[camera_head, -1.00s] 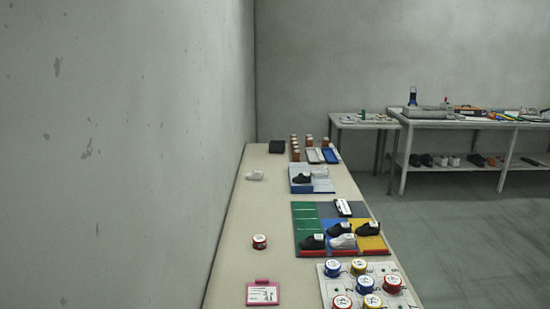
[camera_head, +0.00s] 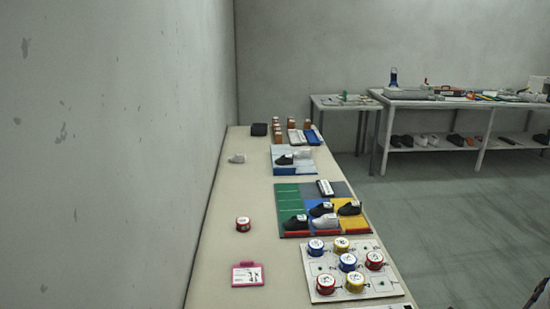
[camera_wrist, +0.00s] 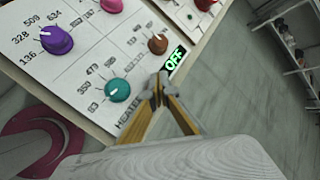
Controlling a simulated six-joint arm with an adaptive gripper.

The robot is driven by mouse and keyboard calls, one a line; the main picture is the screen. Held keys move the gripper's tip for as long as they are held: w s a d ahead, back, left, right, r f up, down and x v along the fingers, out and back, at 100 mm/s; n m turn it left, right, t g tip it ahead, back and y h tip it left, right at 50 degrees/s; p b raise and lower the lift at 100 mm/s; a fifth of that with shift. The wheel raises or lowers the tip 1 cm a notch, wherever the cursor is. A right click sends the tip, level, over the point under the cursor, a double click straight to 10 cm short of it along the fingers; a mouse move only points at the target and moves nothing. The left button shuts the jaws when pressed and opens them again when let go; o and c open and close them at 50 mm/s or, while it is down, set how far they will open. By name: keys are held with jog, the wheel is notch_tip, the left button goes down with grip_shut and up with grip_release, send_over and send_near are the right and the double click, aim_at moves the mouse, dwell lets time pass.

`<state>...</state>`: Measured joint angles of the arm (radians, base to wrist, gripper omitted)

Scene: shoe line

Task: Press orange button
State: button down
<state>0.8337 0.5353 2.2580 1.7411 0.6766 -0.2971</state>
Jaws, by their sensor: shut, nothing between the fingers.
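In the wrist view my gripper (camera_wrist: 158,88) is shut and empty, its fingertips over the lower edge of a white panel (camera_wrist: 85,78), close to a lit green "OFF" display (camera_wrist: 175,60). I cannot tell whether the tips touch the panel. The panel carries a purple knob (camera_wrist: 57,40), a teal knob (camera_wrist: 117,90), a brown-orange knob (camera_wrist: 157,44) and a pink knob (camera_wrist: 111,5), with printed numbers. No clearly orange button can be made out in either view. My gripper is not in the head view.
The long table (camera_head: 205,270) runs along the left wall, with a pink-framed card (camera_head: 248,274), a red round piece (camera_head: 243,224), a board of round pieces (camera_head: 322,287) and a coloured shoe tray (camera_head: 293,203). Grey floor (camera_head: 450,225) lies right of the table.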

jog(key=shift+r, duration=0.1)
dwell(0.6)
jog(key=shift+r, duration=0.45)
jog(key=shift+r, duration=2.85)
jog(key=shift+a, duration=0.1)
